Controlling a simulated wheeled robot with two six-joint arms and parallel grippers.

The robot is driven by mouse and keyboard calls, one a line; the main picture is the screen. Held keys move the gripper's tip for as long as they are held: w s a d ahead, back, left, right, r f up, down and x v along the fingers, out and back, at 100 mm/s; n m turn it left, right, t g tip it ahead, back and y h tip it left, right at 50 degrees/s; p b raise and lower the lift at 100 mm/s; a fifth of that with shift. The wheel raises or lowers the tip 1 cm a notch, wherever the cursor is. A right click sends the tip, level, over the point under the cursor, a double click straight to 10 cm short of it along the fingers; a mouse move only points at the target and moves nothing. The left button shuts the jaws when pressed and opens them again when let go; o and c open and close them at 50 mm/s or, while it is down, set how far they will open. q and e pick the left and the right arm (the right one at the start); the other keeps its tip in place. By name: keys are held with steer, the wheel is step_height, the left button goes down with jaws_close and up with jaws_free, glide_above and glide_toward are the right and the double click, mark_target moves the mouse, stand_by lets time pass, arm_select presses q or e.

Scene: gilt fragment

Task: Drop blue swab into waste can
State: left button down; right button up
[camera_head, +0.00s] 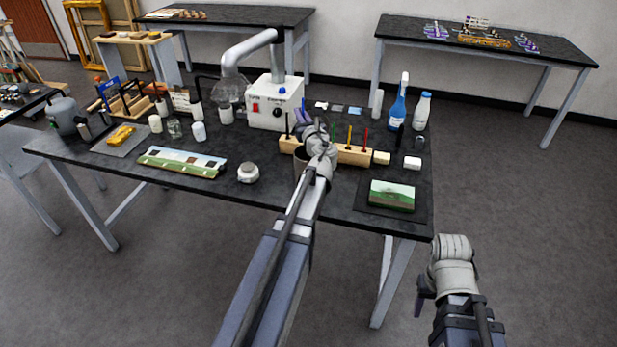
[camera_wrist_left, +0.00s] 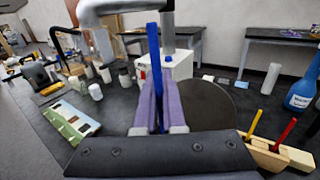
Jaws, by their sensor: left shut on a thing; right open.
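The blue swab (camera_wrist_left: 154,75) stands upright between the purple fingers of my left gripper (camera_wrist_left: 158,108), which is shut on it. In the head view my left gripper (camera_head: 306,122) is over the table near the wooden swab rack, and I cannot make out the swab clearly there. A dark round shape, apparently the waste can (camera_wrist_left: 212,103), lies just beyond and to the right of the fingers in the left wrist view. In the head view the can (camera_head: 301,162) is mostly hidden by my left arm. My right gripper (camera_head: 421,297) is open and empty, off the table's front right.
The wooden rack (camera_head: 355,156) holds yellow and red swabs. A white fume unit (camera_head: 262,106) with a bent duct stands behind. A blue spray bottle (camera_head: 397,108) and a white bottle (camera_head: 422,111) are at the right. A small painting (camera_head: 392,195) lies at the front right.

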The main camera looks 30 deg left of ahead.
arm_select(q)
step_height(320, 180, down, 4)
steer(key=shift+r+b, duration=0.25)
steer(key=shift+b, duration=1)
steer(key=shift+r, duration=0.1)
steer(key=c, duration=0.9)
jaws_free()
steer(key=shift+d, duration=0.1)
steer(key=v, duration=0.7)
steer(key=shift+s+d, duration=0.2)
steer(key=shift+s, duration=0.15)
